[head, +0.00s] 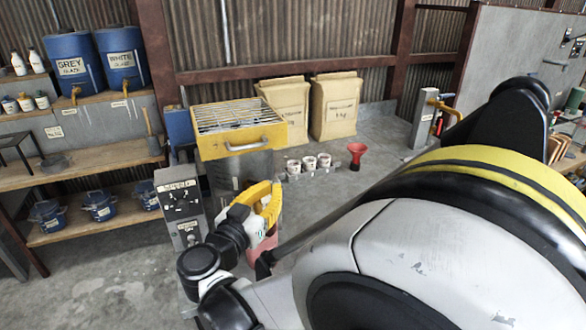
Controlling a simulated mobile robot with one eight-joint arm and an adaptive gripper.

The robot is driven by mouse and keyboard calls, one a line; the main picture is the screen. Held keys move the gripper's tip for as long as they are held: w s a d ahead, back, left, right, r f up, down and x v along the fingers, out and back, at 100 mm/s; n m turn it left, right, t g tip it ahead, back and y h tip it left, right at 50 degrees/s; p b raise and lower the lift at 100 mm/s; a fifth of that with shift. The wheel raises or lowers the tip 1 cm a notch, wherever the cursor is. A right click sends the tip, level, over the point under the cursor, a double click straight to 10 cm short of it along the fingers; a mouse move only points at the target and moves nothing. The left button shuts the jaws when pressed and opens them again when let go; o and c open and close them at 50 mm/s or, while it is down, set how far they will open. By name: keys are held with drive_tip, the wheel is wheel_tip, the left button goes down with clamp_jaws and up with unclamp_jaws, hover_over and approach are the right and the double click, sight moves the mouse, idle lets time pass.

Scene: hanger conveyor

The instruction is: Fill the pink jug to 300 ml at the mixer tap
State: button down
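A pink jug (262,248) shows in part in the head view, low in the middle, behind and below my gripper. My arm hides much of it, so its water level and markings do not show. A grey post with a yellow-orange pipe and small red and blue parts (438,120) stands at the back right, and looks like the mixer tap. It is well apart from the jug.
A yellow-topped machine with a grate (240,136) stands behind my gripper, with a grey control box (180,205) to its left. Several white cups (309,162), a red funnel (356,155) and paper sacks (335,105) are behind. Shelves with blue barrels (70,62) line the left.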

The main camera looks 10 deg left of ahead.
drive_tip(key=shift+w+d+n+y, duration=0.2)
drive_tip(key=shift+n+y, duration=0.15)
drive_tip(key=shift+y, duration=0.2)
drive_tip(key=shift+w+d+n+y, duration=0.1)
drive_tip(key=shift+w+n+y, duration=0.1)
drive_tip(key=shift+n+y, duration=0.25)
drive_tip(key=shift+w+d+n+t+y, duration=0.2)
drive_tip(key=shift+w+n+y, duration=0.25)
drive_tip(key=shift+y, duration=0.45)
drive_tip(key=shift+w+d+n+t+y, duration=0.1)
drive_tip(key=shift+w+d+n+y, duration=0.1)
drive_tip(key=shift+n+y, duration=0.55)
drive_tip(key=w+n+y+b, duration=0.1)
drive_tip(key=w+n+y, duration=0.1)
drive_tip(key=w+y, duration=0.1)
drive_tip(key=shift+w+g+y, duration=0.15)
drive_tip(key=shift+g+y, duration=0.25)
drive_tip(key=shift+y, duration=0.25)
drive_tip(key=shift+w, duration=0.1)
